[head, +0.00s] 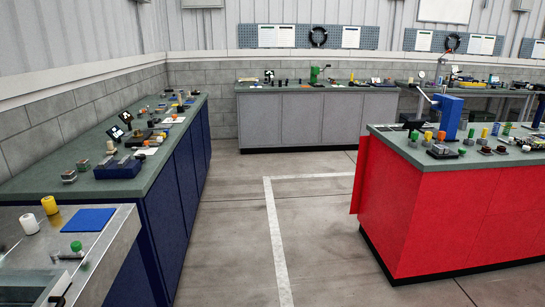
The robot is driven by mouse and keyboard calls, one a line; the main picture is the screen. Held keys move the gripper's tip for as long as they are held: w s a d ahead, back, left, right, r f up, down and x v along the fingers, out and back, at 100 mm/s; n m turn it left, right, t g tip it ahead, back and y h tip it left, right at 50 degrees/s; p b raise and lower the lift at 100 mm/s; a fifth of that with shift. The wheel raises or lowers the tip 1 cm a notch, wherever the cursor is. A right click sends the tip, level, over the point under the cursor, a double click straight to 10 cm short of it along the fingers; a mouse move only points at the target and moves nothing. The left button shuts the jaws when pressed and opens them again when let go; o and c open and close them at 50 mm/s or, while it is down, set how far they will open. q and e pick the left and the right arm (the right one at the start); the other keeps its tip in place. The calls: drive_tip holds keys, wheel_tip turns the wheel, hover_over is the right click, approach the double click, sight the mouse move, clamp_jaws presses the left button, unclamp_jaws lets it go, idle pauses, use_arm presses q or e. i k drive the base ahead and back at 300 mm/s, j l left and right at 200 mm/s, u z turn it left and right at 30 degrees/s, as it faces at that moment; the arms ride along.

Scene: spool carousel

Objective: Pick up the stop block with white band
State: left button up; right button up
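I cannot pick out a stop block with a white band for certain; the items are too small in this view. Two small grey blocks, a nearer one (69,177) and a farther one (83,165), sit on the green top of the left counter (40,178), but I cannot make out a white band on them. Several small parts also stand on the red counter (440,215) at the right, too small to tell apart. Neither of my grippers is in view.
A metal bench at lower left holds a blue mat (88,220), a white cylinder (29,223), a yellow cylinder (49,205) and a green-topped part (76,246). A grey cabinet (315,118) stands at the back. The floor (235,230) between the counters is clear.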

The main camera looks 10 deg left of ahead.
sight(67, 176)
drive_tip(key=i+u, duration=0.35)
drive_tip(key=i, duration=0.15)
drive_tip(key=i+u, duration=0.3)
drive_tip(key=i, duration=0.2)
drive_tip(key=i+l+u, duration=0.35)
drive_tip(key=i, duration=0.15)
drive_tip(key=i+l+u, duration=0.35)
drive_tip(key=i, duration=0.15)
drive_tip(key=j, duration=0.1)
